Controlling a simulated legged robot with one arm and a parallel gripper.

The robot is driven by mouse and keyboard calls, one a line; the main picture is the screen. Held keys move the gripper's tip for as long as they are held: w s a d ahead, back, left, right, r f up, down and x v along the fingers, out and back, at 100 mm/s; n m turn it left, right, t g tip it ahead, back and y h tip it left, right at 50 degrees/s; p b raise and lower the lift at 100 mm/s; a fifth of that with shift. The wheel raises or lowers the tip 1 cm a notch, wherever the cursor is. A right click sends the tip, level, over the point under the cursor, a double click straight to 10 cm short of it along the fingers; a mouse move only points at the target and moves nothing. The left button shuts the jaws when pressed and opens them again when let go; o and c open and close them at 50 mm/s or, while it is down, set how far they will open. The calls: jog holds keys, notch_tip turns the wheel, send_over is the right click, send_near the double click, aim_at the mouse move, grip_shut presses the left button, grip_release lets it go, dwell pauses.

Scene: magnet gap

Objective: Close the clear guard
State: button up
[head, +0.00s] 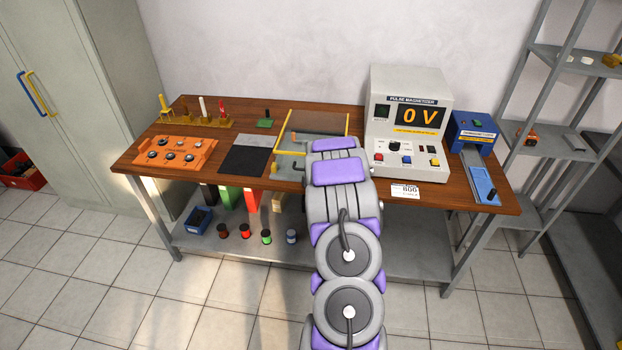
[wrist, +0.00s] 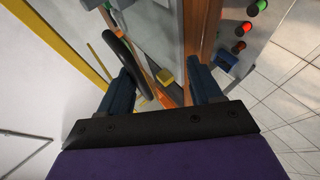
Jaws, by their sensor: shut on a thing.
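The clear guard (head: 315,122) is a see-through panel with yellow edging, on the bench left of the pulse magnetizer. It looks tilted up, but its exact angle is unclear and my arm covers its front right part. In the wrist view a yellow edge bar (wrist: 65,45) runs along the left. My gripper (wrist: 168,88) has its two blue fingers apart, with a black curved handle (wrist: 122,52) running in at the left finger. It seems shut on this handle, though the contact is partly hidden. A small yellow block (wrist: 165,76) shows between the fingers. The head view hides my gripper.
The pulse magnetizer (head: 405,120) reads 0 V, just right of my arm. A blue device (head: 472,135) stands at the bench's right end. An orange tray (head: 177,153) and a dark mat (head: 245,160) lie left. Several spools (head: 244,231) stand on the lower shelf.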

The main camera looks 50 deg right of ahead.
jog(key=p+v, duration=0.1)
jog(key=v, duration=0.4)
jog(key=p+v, duration=0.1)
jog(key=v, duration=0.5)
jog(key=shift+w+a, duration=0.15)
jog(key=shift+a, duration=0.25)
jog(key=shift+c, duration=0.2)
jog(key=p+v, duration=0.1)
jog(key=v, duration=0.5)
jog(key=shift+s, duration=0.25)
jog(key=shift+d, duration=0.2)
